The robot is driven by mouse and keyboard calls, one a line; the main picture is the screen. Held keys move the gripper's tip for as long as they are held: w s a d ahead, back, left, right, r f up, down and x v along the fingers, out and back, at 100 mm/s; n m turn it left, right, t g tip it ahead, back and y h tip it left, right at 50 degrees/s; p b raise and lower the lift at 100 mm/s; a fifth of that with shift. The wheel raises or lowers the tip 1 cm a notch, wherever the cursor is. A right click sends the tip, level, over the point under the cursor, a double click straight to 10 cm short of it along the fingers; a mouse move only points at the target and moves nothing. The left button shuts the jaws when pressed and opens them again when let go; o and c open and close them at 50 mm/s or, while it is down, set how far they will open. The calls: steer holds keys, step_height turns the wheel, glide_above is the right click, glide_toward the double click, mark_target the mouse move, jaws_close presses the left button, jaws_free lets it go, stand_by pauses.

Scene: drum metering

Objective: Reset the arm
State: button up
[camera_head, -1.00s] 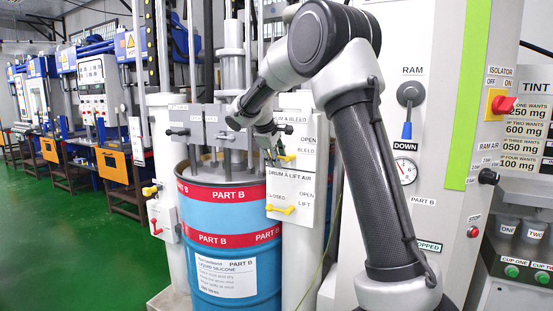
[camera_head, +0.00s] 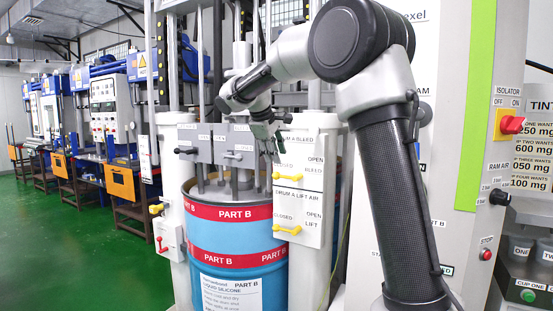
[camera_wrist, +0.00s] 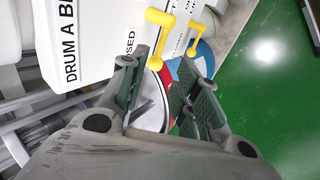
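My gripper (camera_head: 268,140) hangs in front of the drum A bleed panel, above the blue Part B drum (camera_head: 240,268). In the wrist view my gripper (camera_wrist: 160,75) has its two green-padded fingers spread with nothing held between them. The bent arm fills the centre right of the head view. Two yellow valve handles show past the fingertips in the wrist view, the nearer one (camera_wrist: 160,48) and a farther one (camera_wrist: 195,45). In the head view the lift air handle (camera_head: 287,230) is clear of the fingers. The ram lever is mostly hidden behind the arm.
The white bleed and lift air panel (camera_head: 310,205) stands close by my gripper. A red isolator knob (camera_head: 511,125) and a red stop button (camera_head: 487,254) are on the right cabinet. Open green floor (camera_head: 90,250) lies to the left.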

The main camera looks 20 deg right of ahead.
stand_by(0.4)
steer(key=s+a+f+m+g+y, duration=0.1)
steer(key=s+f, duration=0.3)
steer(key=f, duration=0.2)
steer(key=s+d+f+m+y, duration=0.1)
steer(key=s+f+m, duration=0.1)
steer(key=s, duration=0.9)
steer(key=s+d+f+m+y, duration=0.1)
steer(key=s+f+m, duration=0.1)
steer(key=s, duration=1)
steer(key=s+d+f+m+t+y, duration=0.1)
steer(key=s+f+m+y, duration=0.1)
steer(key=s, duration=1)
steer(key=shift+d+f+m, duration=0.15)
steer(key=shift+f+m, duration=0.25)
